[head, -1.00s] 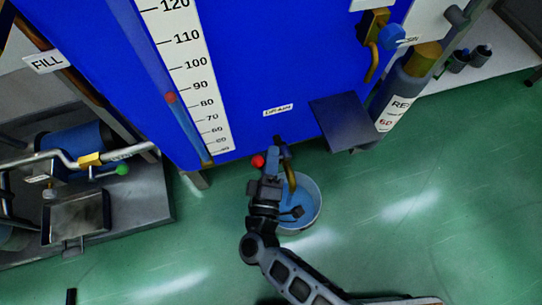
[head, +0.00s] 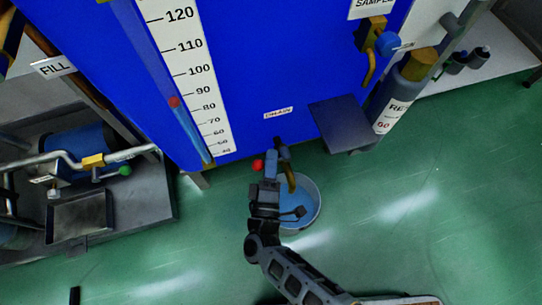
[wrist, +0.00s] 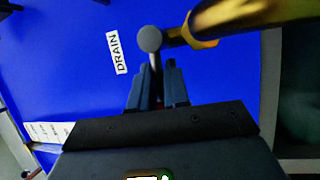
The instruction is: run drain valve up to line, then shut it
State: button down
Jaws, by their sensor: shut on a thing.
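The drain valve sits at the lower edge of the blue tank, under the white DRAIN label (head: 278,113). Its brass spout (head: 291,182) curves down over a round bucket (head: 318,208) holding blue liquid. In the wrist view the brass pipe (wrist: 235,18) runs off to the right, beside a grey round-ended stem (wrist: 150,39). My gripper (head: 271,166) is shut on the valve handle, which the fingers mostly hide; they also show in the wrist view (wrist: 157,85).
A dark blue plate (head: 341,124) juts out right of the valve. The sample valve (head: 375,45) is higher right, near a grey cylinder (head: 400,95). A bench with pipes (head: 95,160) stands at left. Green floor (head: 400,240) is clear in front.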

jog(key=shift+f+n, duration=0.15)
jog(key=shift+n, duration=0.15)
jog(key=c, duration=1.2)
grip_release()
jog(key=shift+s, duration=0.1)
jog(key=p+v, duration=0.1)
jog(key=v, duration=0.6)
jog(key=shift+s+f+p, duration=0.1)
jog(key=shift+s+p, duration=0.2)
jog(key=shift+p, duration=0.1)
jog(key=shift+d, duration=0.1)
